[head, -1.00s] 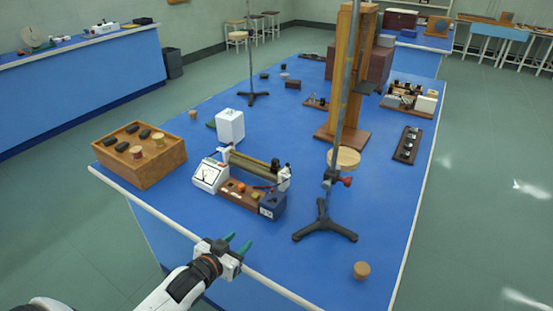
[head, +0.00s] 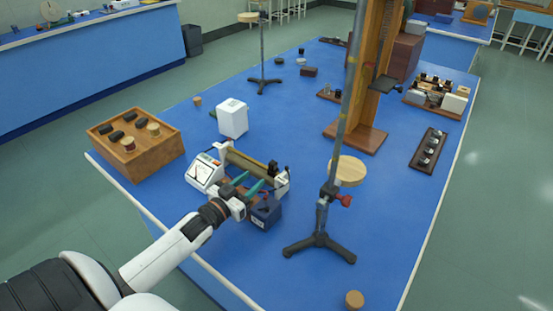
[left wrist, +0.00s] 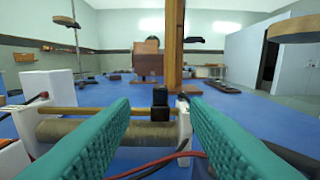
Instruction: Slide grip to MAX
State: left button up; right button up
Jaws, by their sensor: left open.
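The rheostat (head: 246,163) has a tan coil between pale end plates, with a rod above it; the coil also shows in the left wrist view (left wrist: 80,130). Its black slider grip (left wrist: 160,100) sits near the right end of the rod, by the right end plate (left wrist: 184,122); in the head view the grip (head: 273,168) is small. My left gripper (head: 252,187) is open, its teal fingers pointing at the rheostat from the near side. In the left wrist view the grip shows between the fingers, beyond the tips and untouched. No MAX marking is readable. My right gripper is out of view.
A white meter (head: 203,172) stands left of the rheostat, and a dark blue box (head: 266,212) in front of its right end. Red and black wires (left wrist: 150,163) run close below the fingers. A tripod stand (head: 320,240) rises to the right; a wooden tray (head: 150,155) lies left.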

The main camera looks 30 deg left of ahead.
aim_at(271, 164)
pick_arm(q)
jog(key=w, duration=0.9)
jog(key=shift+w+d+r+p, duration=0.1)
jog(key=shift+w+d+p, duration=0.2)
jog(key=shift+d, duration=0.1)
jog(key=shift+w, duration=0.4)
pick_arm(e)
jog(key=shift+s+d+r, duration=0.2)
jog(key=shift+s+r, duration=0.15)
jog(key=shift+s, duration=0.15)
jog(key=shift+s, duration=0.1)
pick_arm(q)
jog(key=shift+c, duration=1.3)
grip_shut()
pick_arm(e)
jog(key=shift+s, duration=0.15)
